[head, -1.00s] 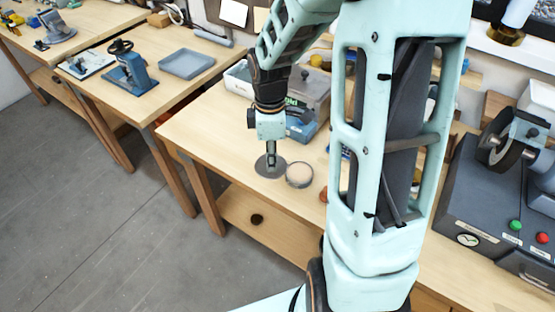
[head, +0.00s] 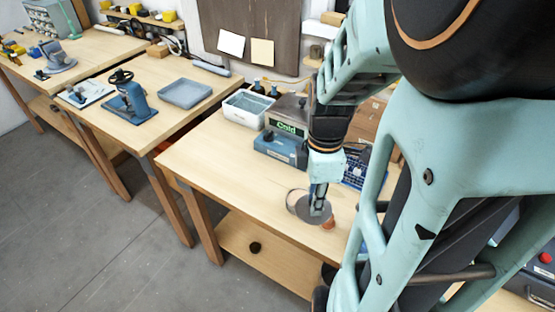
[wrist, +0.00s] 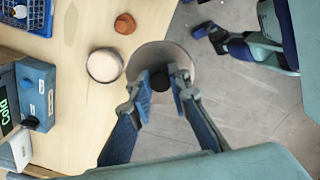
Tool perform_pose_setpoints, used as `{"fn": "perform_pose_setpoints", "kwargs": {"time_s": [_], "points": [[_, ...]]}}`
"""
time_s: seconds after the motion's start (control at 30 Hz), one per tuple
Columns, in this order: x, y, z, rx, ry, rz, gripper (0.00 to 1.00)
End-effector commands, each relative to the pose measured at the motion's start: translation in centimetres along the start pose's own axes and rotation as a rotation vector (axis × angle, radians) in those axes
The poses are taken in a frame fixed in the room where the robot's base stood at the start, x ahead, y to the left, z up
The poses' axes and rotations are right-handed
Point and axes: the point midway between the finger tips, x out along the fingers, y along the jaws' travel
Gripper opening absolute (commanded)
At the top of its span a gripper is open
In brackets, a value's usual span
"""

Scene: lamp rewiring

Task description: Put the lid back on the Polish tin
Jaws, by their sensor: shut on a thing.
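The lid (head: 306,212) is a flat grey disc with a dark knob. My gripper (head: 319,205) is shut on the knob and holds the lid level above the workbench. In the wrist view, my gripper (wrist: 165,82) reaches over the lid (wrist: 160,54) to the knob. The Polish tin (wrist: 104,66) is a round open tin with a pale inside, standing on the bench just beside the lid's edge in that view. In the head view the tin (head: 292,198) shows only partly, as the lid overlaps it.
A small orange-brown piece (wrist: 125,24) lies near the tin. A blue device with a "Cold" display (head: 281,147), a grey-white tub (head: 248,107) and a blue basket (head: 354,172) stand farther back. The bench (head: 220,150) is clear on the left.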

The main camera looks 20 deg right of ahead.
Motion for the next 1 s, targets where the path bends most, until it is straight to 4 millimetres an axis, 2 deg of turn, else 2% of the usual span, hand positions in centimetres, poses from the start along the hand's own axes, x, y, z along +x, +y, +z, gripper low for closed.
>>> {"fn": "perform_pose_setpoints", "kwargs": {"time_s": [0.17, 0.57, 0.6, 0.7, 0.83, 1.0], "points": [[0.9, 1.9, 0.0, -0.002, 0.003, -0.003, 0.00], [4.1, 8.9, -0.5, -0.002, 0.003, -0.002, 0.00], [5.6, 9.6, -0.5, -0.002, 0.002, -0.003, 0.00], [7.5, 11.1, -0.5, -0.001, 0.001, 0.000, 0.00], [8.7, 12.4, -0.6, 0.000, 0.001, 0.001, 0.00], [9.2, 13.1, -0.6, -0.001, 0.001, 0.002, 0.00]]}}
